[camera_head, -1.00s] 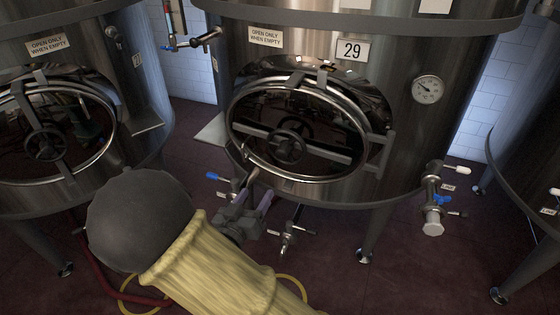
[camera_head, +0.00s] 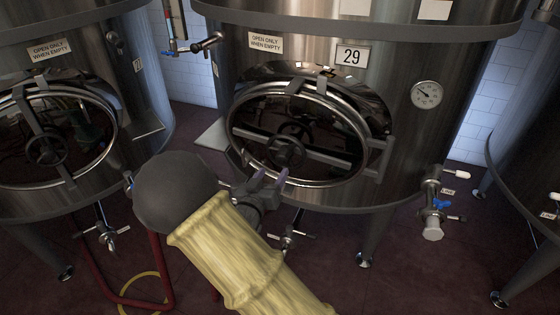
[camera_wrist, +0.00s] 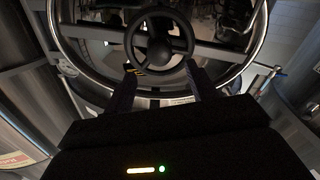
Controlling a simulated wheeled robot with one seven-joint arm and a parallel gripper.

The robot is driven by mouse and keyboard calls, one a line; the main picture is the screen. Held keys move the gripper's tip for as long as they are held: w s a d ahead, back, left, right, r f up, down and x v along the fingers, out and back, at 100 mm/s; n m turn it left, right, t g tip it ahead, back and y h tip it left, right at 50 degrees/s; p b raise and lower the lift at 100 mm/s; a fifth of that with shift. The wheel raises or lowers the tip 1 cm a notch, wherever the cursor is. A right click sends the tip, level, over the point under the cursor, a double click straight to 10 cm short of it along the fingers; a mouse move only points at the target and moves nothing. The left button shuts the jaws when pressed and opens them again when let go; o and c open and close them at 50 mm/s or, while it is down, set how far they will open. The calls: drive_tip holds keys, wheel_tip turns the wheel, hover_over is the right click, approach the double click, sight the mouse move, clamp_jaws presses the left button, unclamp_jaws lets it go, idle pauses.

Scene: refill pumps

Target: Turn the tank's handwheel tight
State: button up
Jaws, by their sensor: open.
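Tank 29 (camera_head: 330,20) stands in the middle of the head view, with an oval manway door in a steel ring (camera_head: 352,118). Its dark handwheel (camera_head: 286,151) sits at the centre of the door, on a crossbar. My gripper (camera_head: 270,177) is just below and in front of the handwheel, its two fingers open and empty. In the wrist view the handwheel (camera_wrist: 159,36) is ahead, at the top centre. The two fingertips (camera_wrist: 160,72) lie apart, near the lower rim of the wheel. I cannot tell whether they touch it.
A similar tank with its own handwheel (camera_head: 46,149) stands at the left. A gauge (camera_head: 426,95) and a valve with a blue handle (camera_head: 437,203) are on tank 29's right side. Another valve (camera_head: 288,237) sits low under the door. Red hose (camera_head: 157,265) lies on the floor.

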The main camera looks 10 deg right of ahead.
sight(280, 161)
drive_tip(key=x, duration=0.7)
drive_tip(key=shift+s, duration=0.1)
clamp_jaws()
